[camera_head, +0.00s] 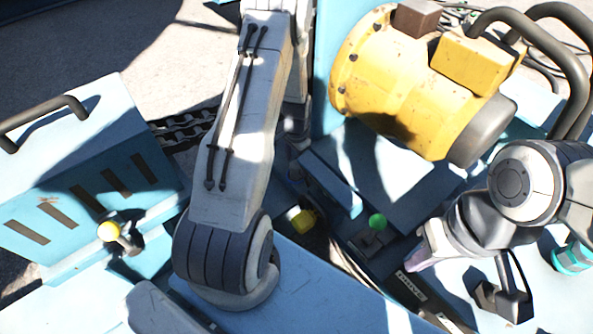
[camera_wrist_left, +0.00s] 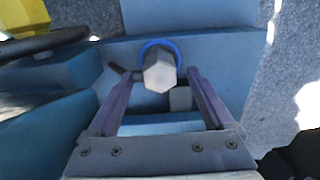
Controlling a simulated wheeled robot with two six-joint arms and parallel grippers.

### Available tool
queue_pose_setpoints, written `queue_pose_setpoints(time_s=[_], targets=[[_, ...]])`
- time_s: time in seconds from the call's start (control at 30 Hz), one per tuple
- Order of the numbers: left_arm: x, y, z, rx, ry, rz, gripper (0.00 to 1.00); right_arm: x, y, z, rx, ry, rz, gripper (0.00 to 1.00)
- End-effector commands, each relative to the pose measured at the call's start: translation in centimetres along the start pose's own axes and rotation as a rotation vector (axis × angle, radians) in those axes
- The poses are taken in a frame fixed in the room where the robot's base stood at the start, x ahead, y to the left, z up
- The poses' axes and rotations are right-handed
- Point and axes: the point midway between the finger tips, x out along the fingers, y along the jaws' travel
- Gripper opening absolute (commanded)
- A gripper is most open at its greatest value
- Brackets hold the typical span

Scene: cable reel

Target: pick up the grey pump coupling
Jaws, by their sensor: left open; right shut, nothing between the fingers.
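A light grey hexagonal piece (camera_wrist_left: 160,76) with a blue ring behind it shows in the left wrist view, and it looks like the pump coupling. My left gripper (camera_wrist_left: 161,88) is open, with one finger on each side of this piece; I cannot tell whether they touch it. In the head view my left arm hides its own gripper, and I cannot make out the hexagonal piece there. My right gripper (camera_head: 418,261) is shut and empty, low over the blue machine at the right.
A yellow motor (camera_head: 395,85) with a dark grey end and thick hoses (camera_head: 545,45) fills the upper right. A blue box with a handle (camera_head: 85,160) stands at the left. Bare ground lies at upper left.

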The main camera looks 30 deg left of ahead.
Motion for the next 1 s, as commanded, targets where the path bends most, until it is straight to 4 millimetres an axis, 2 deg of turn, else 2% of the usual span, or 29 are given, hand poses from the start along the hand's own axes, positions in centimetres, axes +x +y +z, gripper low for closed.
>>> queue_pose_setpoints(time_s=[0.03, 0.13, 0.37, 0.4, 0.47, 0.6, 0.63, 0.87, 1.0], targets=[[1.4, 0.1, 0.1, 0.000, -0.003, 0.002, 0.86, 0.8, 0.1, 0.1, 0.000, 0.000, 0.000, 0.00], [2.7, 0.0, 0.1, -0.001, -0.002, 0.002, 0.86, 1.4, 0.1, 0.1, 0.000, 0.000, 0.000, 0.00], [2.8, 0.0, 0.1, -0.001, -0.001, 0.001, 0.86, 1.3, 0.1, 0.1, 0.000, 0.000, 0.000, 0.00], [2.8, 0.0, 0.1, -0.001, -0.001, 0.001, 0.82, 1.3, 0.1, 0.1, 0.000, 0.000, 0.000, 0.00], [2.8, 0.0, 0.1, -0.001, -0.001, 0.001, 0.59, 1.3, 0.1, 0.1, 0.000, 0.000, 0.000, 0.00], [2.8, 0.0, 0.1, 0.000, -0.001, 0.001, 0.06, 1.3, 0.1, 0.1, 0.000, 0.000, 0.000, 0.00], [2.8, 0.0, 0.1, 0.000, -0.001, 0.001, 0.00, 1.3, 0.1, 0.1, 0.000, 0.000, 0.000, 0.00], [2.6, 0.0, 0.0, 0.000, -0.001, 0.000, 0.00, 1.2, 0.1, 0.1, 0.000, 0.000, 0.000, 0.00], [1.1, 0.0, 0.0, 0.000, 0.001, -0.001, 0.00, 0.4, 0.0, 0.0, 0.000, 0.000, 0.000, 0.00]])
